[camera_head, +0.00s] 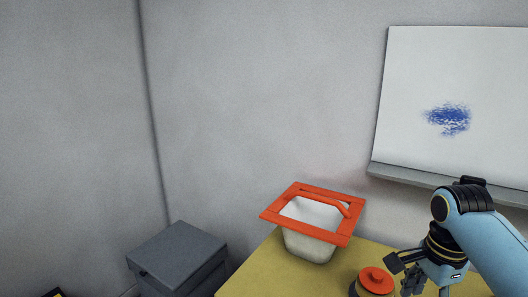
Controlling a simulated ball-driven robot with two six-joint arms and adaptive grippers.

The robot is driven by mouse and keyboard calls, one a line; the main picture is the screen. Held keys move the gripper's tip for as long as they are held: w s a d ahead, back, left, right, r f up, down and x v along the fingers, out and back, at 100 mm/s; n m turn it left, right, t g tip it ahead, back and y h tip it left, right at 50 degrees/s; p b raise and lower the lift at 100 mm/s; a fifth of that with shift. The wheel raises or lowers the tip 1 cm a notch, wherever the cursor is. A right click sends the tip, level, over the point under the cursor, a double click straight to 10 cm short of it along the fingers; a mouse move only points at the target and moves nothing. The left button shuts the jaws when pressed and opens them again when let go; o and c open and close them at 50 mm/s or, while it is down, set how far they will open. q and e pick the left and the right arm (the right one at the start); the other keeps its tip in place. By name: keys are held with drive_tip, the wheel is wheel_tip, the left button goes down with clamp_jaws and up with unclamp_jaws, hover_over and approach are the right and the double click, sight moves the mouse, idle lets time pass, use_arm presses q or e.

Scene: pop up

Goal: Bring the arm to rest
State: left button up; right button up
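My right arm comes in from the right edge. Its gripper (422,283) is low in the picture, just right of a round orange-lidded pot (376,280) and apart from it as far as I can see. Its dark fingers are spread and nothing shows between them. My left gripper is not in view.
A yellow table (262,277) carries the pot and a white bin (309,246) with an orange rim and handle. A grey cabinet (176,253) stands to the left. A whiteboard (450,75) with a blue scribble and a ledge hangs behind.

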drive_tip(key=s+a+r+n+t, duration=0.2)
drive_tip(key=s+r+n, duration=0.1)
drive_tip(key=s+n, duration=0.75)
drive_tip(key=s+a+r+n+t, duration=0.1)
drive_tip(key=s+r+n, duration=0.45)
drive_tip(key=s, duration=0.75)
wheel_tip(320, 180, down, 37)
drive_tip(key=s+d+n+g+b, duration=0.1)
drive_tip(key=d+b, duration=0.1)
drive_tip(key=b, duration=0.9)
use_arm(q)
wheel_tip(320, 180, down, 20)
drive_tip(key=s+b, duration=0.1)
drive_tip(key=b, duration=0.8)
use_arm(e)
drive_tip(key=s+f, duration=1)
drive_tip(key=f, duration=0.3)
drive_tip(key=s+d+f+g, duration=0.1)
drive_tip(key=s+f, duration=0.8)
drive_tip(key=f, duration=0.5)
drive_tip(key=shift+s+d+f+h, duration=0.2)
drive_tip(key=shift+s+d+h, duration=0.05)
drive_tip(key=shift+s+h, duration=0.1)
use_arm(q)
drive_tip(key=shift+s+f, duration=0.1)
use_arm(e)
drive_tip(key=shift+g, duration=0.3)
